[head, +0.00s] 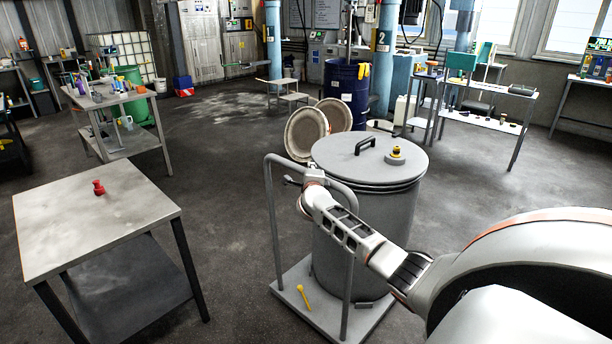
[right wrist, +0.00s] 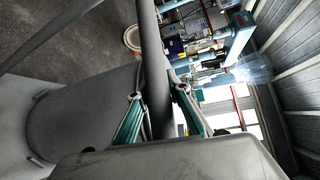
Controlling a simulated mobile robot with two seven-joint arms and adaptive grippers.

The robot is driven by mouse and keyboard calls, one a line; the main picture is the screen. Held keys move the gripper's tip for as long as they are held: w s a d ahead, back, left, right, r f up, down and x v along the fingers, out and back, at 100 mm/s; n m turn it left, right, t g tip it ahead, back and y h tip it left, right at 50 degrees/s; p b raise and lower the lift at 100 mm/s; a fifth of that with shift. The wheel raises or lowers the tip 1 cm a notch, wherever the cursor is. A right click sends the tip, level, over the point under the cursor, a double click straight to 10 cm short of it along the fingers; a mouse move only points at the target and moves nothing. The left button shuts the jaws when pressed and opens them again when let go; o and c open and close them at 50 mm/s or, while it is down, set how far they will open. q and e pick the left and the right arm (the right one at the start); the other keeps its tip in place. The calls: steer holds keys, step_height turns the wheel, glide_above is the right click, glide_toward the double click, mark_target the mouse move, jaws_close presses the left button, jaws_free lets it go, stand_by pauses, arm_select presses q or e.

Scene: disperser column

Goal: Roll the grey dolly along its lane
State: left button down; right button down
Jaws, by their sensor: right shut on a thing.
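The grey dolly (head: 362,326) stands on the floor in the middle of the head view, with a flat deck and a bent-tube push handle (head: 270,220). A large grey lidded drum (head: 404,215) stands upright on it. My right gripper (head: 300,180) is at the top of the handle. In the right wrist view its two green-sided fingers (right wrist: 158,105) are shut around the handle tube (right wrist: 152,60). The drum shows there on the left. A yellow pin-like piece (head: 304,297) lies on the deck. My left gripper is not in view.
A metal table (head: 60,225) with a red knob-like piece (head: 98,187) stands at the left. A blue drum (head: 346,95) and two round discs (head: 306,134) stand behind the dolly. Bare floor (head: 220,150) lies between table and dolly; no lane markings are discernible.

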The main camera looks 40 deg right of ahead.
steer(key=shift+w+a+r, duration=0.1)
steer(key=shift+a, duration=0.5)
steer(key=shift+w+a+r, duration=0.1)
steer(key=shift+a, duration=0.5)
steer(key=c, duration=1.8)
jaws_free()
steer(key=shift+a+r, duration=0.15)
steer(key=shift+a, duration=0.1)
steer(key=shift+c, duration=0.2)
steer(key=shift+d, duration=0.25)
steer(key=shift+s+a, duration=0.1)
steer(key=shift+s, duration=0.2)
steer(key=v, duration=1.1)
steer(key=shift+s+a, duration=0.2)
steer(key=shift+a, duration=0.1)
